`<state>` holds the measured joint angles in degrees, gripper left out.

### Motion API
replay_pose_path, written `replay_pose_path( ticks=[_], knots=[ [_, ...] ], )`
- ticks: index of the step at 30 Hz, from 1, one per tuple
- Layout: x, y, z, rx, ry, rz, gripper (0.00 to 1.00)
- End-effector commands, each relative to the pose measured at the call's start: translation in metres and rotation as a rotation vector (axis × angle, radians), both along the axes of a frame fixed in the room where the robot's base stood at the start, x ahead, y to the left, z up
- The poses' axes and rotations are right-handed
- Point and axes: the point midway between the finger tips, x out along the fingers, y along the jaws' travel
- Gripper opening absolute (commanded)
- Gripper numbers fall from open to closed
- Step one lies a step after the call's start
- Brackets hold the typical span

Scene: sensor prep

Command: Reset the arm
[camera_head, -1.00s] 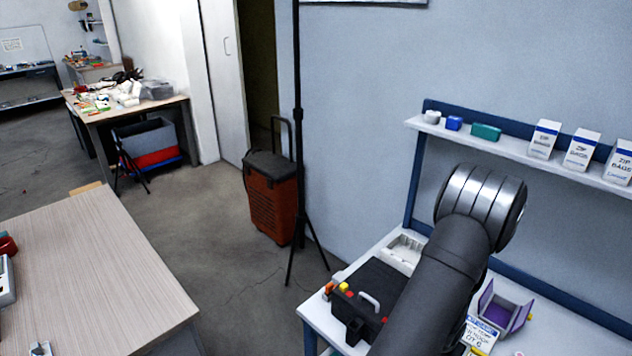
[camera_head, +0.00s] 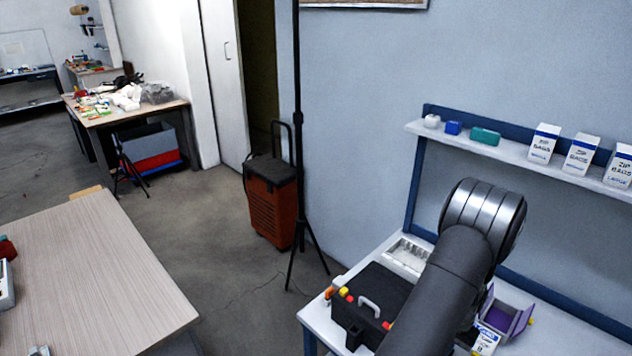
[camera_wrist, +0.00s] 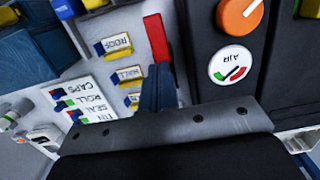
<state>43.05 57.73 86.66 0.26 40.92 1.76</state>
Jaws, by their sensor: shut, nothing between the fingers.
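My arm (camera_head: 445,285) rises over the right-hand bench in the head view, bent at a silver-banded joint. Its end is hidden there. In the wrist view my gripper (camera_wrist: 158,88) shows as narrow dark blue fingers, closed together beyond a dark grey bar. Nothing is held between them. The fingers point at a light panel with small labelled pieces and a red strip (camera_wrist: 158,42). I cannot tell whether they touch it.
A black case (camera_head: 370,300) stands on the white bench beside my arm. A purple-lined open box (camera_head: 508,315) lies right of the arm. A shelf (camera_head: 505,152) with bag boxes runs behind. In the wrist view an air gauge (camera_wrist: 229,65) sits close right of the fingers.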

Motion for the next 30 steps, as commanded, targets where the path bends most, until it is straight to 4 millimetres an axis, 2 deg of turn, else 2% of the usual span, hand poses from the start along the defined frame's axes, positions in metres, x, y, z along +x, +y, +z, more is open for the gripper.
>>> replay_pose_path(
  ticks=[5, 12, 17, 25, 30],
  knots=[
    [0.018, -0.018, 0.028, -0.006, -0.006, 0.000, 0.00],
    [0.019, -0.019, 0.059, -0.005, -0.005, 0.000, 0.00],
    [0.019, -0.019, 0.067, -0.004, -0.004, 0.000, 0.00],
    [0.019, -0.019, 0.068, -0.004, -0.004, 0.000, 0.00],
    [0.019, -0.019, 0.067, -0.004, -0.004, 0.000, 0.33]
  ],
)
